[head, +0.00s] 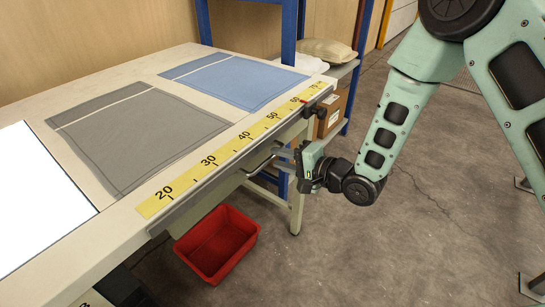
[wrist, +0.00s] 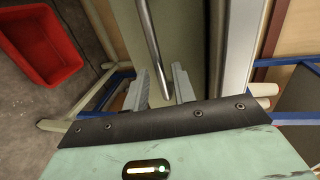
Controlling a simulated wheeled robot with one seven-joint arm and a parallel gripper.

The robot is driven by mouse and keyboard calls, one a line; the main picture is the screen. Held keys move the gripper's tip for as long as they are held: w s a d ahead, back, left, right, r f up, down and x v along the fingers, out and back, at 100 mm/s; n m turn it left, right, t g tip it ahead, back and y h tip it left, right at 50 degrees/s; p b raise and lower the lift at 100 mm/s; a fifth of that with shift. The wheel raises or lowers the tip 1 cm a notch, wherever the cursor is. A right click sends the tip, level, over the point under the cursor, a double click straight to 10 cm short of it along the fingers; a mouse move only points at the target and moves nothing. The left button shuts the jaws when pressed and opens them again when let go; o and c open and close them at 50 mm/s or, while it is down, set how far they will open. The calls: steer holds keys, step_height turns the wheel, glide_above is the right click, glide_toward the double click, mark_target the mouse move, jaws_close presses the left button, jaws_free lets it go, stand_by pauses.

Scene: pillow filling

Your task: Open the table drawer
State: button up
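The table drawer (head: 208,203) is under the table's front edge, below the yellow ruler strip, and looks closed. Its front also shows in the wrist view (wrist: 190,45) as a plain pale panel. The drawer's metal bar handle (wrist: 151,45) runs down the wrist view, and its near end lies between my two fingers. In the head view the handle (head: 261,165) shows just left of my gripper (head: 284,158). My gripper is open, with a gap between the fingers around the bar. Contact with the bar cannot be told.
The table (head: 125,82) carries grey (head: 140,135) and blue (head: 235,82) cloth pieces and a yellow ruler strip (head: 240,145). A red bin (head: 218,245) stands on the floor below the drawer. A cardboard box (head: 331,112) is on a shelf behind.

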mark_target(272, 156)
steer(key=shift+x, duration=1.55)
jaws_close()
steer(key=shift+d, duration=0.1)
